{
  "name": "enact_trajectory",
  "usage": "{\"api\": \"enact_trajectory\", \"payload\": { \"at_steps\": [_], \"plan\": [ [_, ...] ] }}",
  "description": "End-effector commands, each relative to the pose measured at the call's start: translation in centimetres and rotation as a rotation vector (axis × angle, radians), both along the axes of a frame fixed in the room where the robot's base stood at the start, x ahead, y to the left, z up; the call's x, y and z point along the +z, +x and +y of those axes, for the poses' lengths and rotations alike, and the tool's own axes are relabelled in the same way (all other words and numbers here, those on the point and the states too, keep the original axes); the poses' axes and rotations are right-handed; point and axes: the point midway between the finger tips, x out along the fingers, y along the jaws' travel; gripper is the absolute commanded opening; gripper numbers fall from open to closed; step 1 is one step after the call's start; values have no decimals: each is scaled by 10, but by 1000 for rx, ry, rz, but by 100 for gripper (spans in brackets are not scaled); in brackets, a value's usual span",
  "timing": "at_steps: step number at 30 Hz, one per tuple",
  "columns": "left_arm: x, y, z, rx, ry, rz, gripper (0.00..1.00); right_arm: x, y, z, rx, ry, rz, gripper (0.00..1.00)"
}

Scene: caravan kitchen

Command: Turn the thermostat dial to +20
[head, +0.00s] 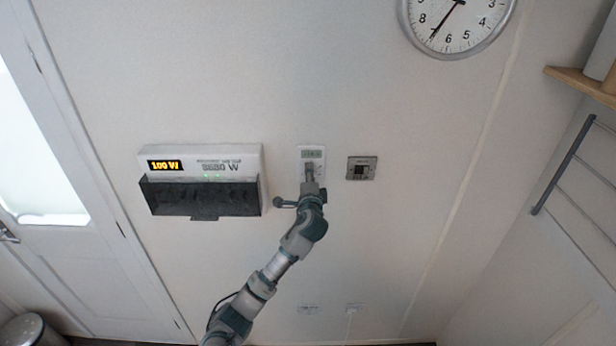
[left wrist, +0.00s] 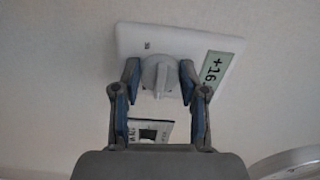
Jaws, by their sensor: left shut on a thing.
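The thermostat is a white wall plate (head: 321,168) with a small greenish display at its top in the head view. In the left wrist view the plate (left wrist: 165,39) is tilted, and its display (left wrist: 211,72) reads "+16", with the rest cut off or hidden. The round grey dial (left wrist: 160,76) sits on the plate between my fingers. My left gripper (head: 310,170) reaches up to the plate and hides the dial in the head view. In the left wrist view the left gripper (left wrist: 160,84) is shut on the dial, one finger on each side. My right gripper is not in view.
A square metal switch plate (head: 361,168) is close on the right. A wall clock (head: 457,22) is above right, and a rack with rails (head: 563,165) stands far right.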

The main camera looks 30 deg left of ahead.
Motion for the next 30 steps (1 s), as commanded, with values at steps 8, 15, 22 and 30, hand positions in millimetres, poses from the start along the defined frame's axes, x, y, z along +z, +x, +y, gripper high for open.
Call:
{"api": "enact_trajectory", "payload": {
  "at_steps": [8, 15, 22, 30],
  "plan": [
    [-2, 1, -5, -10, 218, 136, 8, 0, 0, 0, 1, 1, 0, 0],
    [-4, 2, -6, -10, 370, 233, 8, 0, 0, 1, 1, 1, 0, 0],
    [-6, 2, -6, -12, 463, 295, 7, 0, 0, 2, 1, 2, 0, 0],
    [-9, 2, -4, -12, 507, 327, 7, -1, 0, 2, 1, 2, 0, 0]
  ]
}}
